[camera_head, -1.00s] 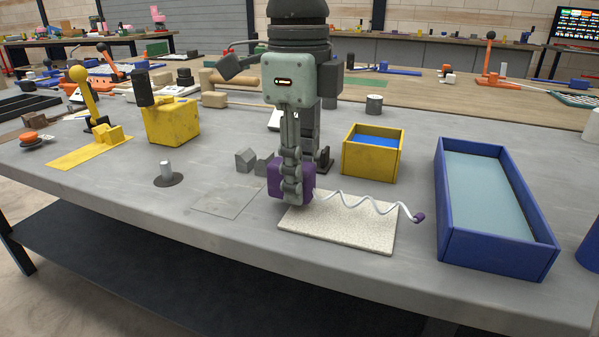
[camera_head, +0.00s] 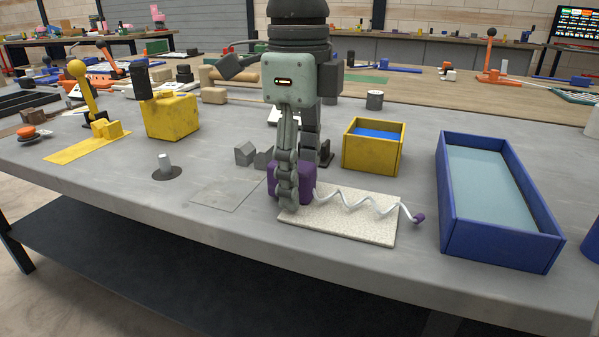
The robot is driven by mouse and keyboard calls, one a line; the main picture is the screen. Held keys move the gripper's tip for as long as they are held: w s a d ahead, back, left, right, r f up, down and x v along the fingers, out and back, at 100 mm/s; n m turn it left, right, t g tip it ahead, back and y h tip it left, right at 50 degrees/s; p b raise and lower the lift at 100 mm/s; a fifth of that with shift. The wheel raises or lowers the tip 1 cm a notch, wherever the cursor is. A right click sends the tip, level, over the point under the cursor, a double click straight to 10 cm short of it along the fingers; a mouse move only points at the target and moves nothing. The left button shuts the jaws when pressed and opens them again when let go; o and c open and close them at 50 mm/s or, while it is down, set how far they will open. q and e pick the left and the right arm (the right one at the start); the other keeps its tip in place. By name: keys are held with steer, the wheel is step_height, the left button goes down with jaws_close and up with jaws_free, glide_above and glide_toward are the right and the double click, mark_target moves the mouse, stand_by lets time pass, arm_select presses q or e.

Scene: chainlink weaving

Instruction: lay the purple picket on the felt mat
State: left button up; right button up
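The purple picket is a white zigzag wire (camera_head: 372,209) with a purple block (camera_head: 306,184) at its left end and a small purple cap (camera_head: 419,218) at its right end. The block is at the left end of the pale felt mat (camera_head: 335,228). The wire runs across the mat, and the cap reaches past its right edge. I cannot tell whether the wire touches the mat. My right gripper (camera_head: 288,190) points down, one finger in front of the block. The other finger is hidden, so its grip is unclear. My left gripper is not in view.
A yellow box with blue inside (camera_head: 372,158) stands behind the mat, and a long blue tray (camera_head: 500,245) stands to its right. A flat grey plate (camera_head: 225,194) and small grey blocks (camera_head: 244,154) are on the left. The table's front edge is close to the mat.

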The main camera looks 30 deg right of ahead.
step_height(320, 180, up, 12)
stand_by(0.6)
stand_by(0.5)
